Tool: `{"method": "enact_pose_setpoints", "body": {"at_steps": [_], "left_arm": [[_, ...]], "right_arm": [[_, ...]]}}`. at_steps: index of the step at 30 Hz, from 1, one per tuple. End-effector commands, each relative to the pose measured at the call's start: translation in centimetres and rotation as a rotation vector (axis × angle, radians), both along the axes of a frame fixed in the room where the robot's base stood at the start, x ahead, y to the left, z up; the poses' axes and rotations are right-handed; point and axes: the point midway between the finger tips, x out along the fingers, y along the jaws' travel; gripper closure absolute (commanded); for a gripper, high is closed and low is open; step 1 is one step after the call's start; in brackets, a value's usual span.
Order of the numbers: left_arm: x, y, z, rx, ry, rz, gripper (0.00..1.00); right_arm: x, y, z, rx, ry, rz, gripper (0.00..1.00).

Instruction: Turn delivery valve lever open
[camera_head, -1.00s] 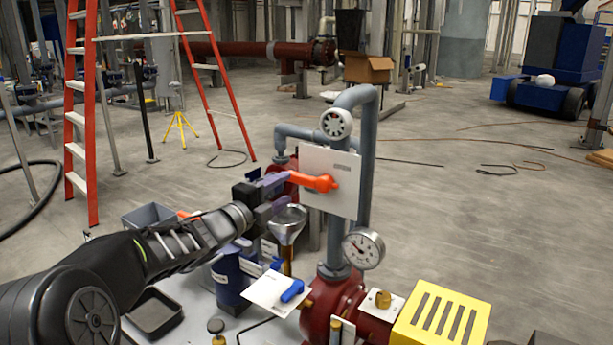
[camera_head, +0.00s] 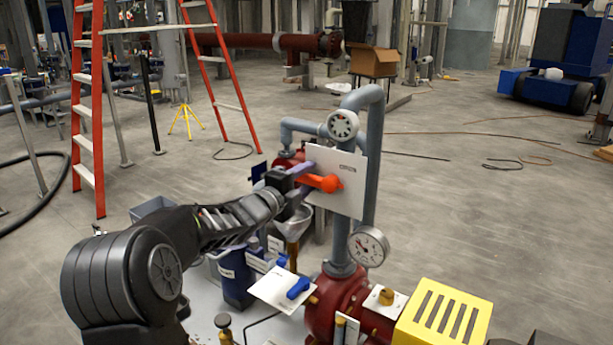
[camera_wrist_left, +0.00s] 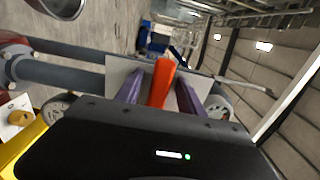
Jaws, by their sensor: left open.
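An orange lever (camera_head: 322,183) stands out in front of a white label plate (camera_head: 350,200) on the grey pipework. In the head view it points left from its pivot. My left gripper (camera_head: 305,175) is at the lever, with its purple fingers on either side of it. In the left wrist view the orange lever (camera_wrist_left: 161,84) lies between the two open purple fingers (camera_wrist_left: 160,95). Gaps show on both sides there. My right gripper is not in view.
Below the gripper are a metal funnel (camera_head: 294,222), a blue canister (camera_head: 236,280) and a blue lever (camera_head: 298,288) on a second white plate. A pressure gauge (camera_head: 368,246), red pump (camera_head: 335,300) and yellow slatted guard (camera_head: 443,320) stand right.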

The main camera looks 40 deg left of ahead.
Motion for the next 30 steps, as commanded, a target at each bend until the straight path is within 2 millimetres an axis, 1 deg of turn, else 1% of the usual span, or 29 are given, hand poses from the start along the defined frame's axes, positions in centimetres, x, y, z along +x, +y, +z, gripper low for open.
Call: {"method": "enact_pose_setpoints", "body": {"at_steps": [5,6,22,30], "left_arm": [[0.00,-0.02,-0.04,0.000,0.000,0.000,0.55],[0.00,-0.02,-0.04,0.000,0.000,0.000,0.56],[-0.03,-0.02,-0.05,0.000,0.000,0.000,1.00],[-0.03,-0.02,-0.07,0.000,0.001,0.000,1.00]], "right_arm": [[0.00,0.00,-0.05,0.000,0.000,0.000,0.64],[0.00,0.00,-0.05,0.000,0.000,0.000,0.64],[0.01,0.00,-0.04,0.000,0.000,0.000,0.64],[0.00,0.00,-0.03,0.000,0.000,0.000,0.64]]}}
